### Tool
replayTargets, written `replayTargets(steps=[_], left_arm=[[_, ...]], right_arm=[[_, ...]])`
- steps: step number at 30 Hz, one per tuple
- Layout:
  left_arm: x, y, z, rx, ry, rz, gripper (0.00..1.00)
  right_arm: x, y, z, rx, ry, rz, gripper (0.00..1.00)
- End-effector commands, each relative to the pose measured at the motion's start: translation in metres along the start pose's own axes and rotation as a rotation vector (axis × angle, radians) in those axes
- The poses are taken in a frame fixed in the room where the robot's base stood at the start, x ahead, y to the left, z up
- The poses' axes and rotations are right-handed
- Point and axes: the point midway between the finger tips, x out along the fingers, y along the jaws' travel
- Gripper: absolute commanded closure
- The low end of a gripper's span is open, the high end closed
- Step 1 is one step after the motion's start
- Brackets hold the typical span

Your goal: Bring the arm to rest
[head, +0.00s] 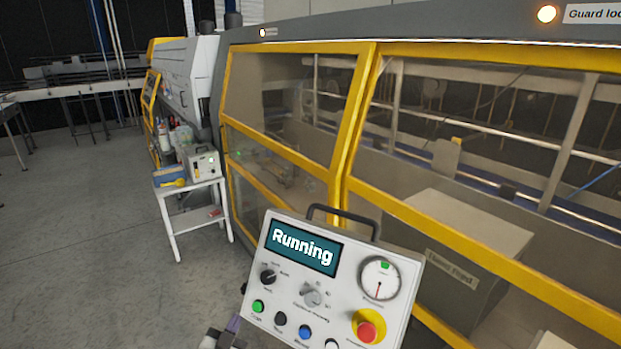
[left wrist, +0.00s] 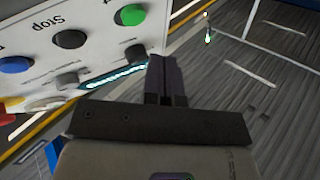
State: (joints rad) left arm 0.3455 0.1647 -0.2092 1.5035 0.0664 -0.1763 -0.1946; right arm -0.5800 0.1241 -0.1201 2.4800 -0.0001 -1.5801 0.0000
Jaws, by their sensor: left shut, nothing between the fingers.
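My left gripper (head: 234,324) shows at the bottom of the head view, just left of the control panel's lower left corner. In the left wrist view its dark fingers (left wrist: 167,72) are together, with nothing between them. The control panel (head: 297,283) is a tilted white box with a screen reading "Running", a row of buttons, knobs, a gauge and a red emergency button on yellow. In the left wrist view the panel (left wrist: 100,45) appears upside down beside the fingers. I cannot tell whether they touch it. My right gripper is not in view.
The case packer's yellow-framed clear guards (head: 288,95) fill the right side behind the panel. A small white table (head: 205,188) with a control box and other items stands beyond. The grey floor (head: 85,240) at the left is clear. A conveyor (head: 85,88) stands at the back left.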

Motion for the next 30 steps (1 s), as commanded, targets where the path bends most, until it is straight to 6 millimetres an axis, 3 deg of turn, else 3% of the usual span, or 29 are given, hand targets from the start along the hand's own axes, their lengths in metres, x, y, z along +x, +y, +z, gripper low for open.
replayTargets(steps=[2,5,11,14,17,21,24,30], left_arm=[[-0.002,0.004,0.02,-0.026,-0.136,0.024,1.0],[-0.01,0.006,0.025,-0.058,-0.295,0.047,1.0],[-0.041,-0.002,-0.006,-0.11,-0.522,0.052,1.0],[-0.07,-0.006,-0.027,-0.136,-0.614,0.048,1.0],[-0.117,-0.003,-0.039,-0.164,-0.723,0.053,1.0],[-0.199,0.006,-0.047,-0.196,-0.863,0.072,1.0],[-0.249,0.014,-0.052,-0.214,-0.908,0.088,1.0],[-0.335,0.032,-0.044,-0.249,-1.039,0.13,1.0]], right_arm=[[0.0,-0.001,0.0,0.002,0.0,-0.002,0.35],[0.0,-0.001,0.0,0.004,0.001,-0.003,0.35],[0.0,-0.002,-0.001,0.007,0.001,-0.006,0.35],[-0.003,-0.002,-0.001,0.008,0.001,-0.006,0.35],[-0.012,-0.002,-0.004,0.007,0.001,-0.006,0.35],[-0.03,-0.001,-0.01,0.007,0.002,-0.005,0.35],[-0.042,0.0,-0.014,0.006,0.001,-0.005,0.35],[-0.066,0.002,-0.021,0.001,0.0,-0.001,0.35]])
